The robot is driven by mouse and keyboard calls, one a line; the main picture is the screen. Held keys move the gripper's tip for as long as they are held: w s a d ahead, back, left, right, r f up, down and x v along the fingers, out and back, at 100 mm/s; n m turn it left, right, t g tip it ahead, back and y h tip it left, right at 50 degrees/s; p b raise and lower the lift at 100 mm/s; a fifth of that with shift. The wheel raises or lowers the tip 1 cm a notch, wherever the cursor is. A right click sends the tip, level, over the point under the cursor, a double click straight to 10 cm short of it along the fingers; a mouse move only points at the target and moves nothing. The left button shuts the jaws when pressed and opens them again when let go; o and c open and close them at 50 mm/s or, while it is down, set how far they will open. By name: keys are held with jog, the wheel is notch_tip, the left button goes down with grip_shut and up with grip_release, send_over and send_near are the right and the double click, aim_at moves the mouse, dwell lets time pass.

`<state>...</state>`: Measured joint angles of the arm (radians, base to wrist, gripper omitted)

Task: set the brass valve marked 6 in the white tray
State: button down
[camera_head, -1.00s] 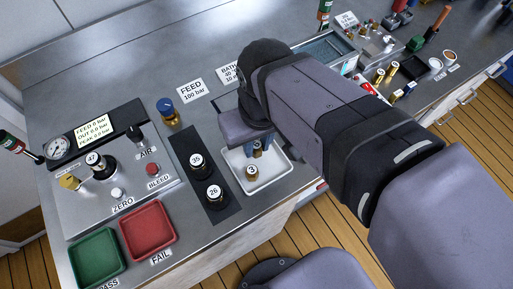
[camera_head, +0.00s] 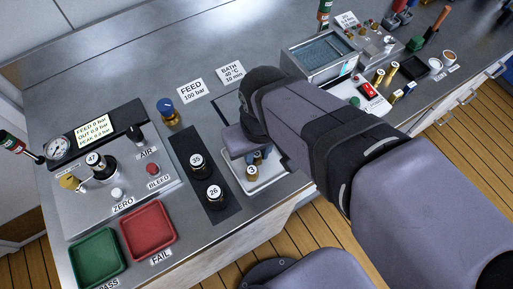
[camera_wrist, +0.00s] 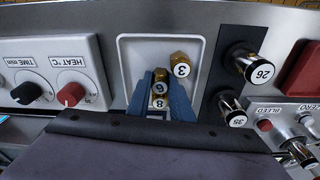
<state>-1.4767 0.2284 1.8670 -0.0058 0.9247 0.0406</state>
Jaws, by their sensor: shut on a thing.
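The white tray (camera_wrist: 128,47) lies under my gripper (camera_wrist: 160,82). The brass valve marked 6 (camera_wrist: 160,88) is between the blue fingertips in the wrist view, and my gripper is shut on it. A brass valve marked 3 (camera_wrist: 181,69) stands in the tray beside the right finger. In the head view the tray (camera_head: 279,178) is partly hidden by my gripper (camera_head: 252,156). I cannot tell if valve 6 touches the tray floor.
Black-bodied valves marked 35 (camera_head: 196,160) and 26 (camera_head: 214,191) stand on a dark strip left of the tray. Green (camera_head: 97,258) and red (camera_head: 149,230) trays sit at the front left. The bath (camera_head: 318,57) is at the back.

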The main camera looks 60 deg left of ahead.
jog(key=c, duration=1.6)
grip_release()
jog(key=shift+f, duration=0.1)
jog(key=shift+o, duration=0.2)
notch_tip(320, 180, up, 12)
jog(key=d, duration=0.1)
jog(key=shift+d+r, duration=0.2)
jog(key=shift+d, duration=0.05)
jog(key=shift+s, duration=0.1)
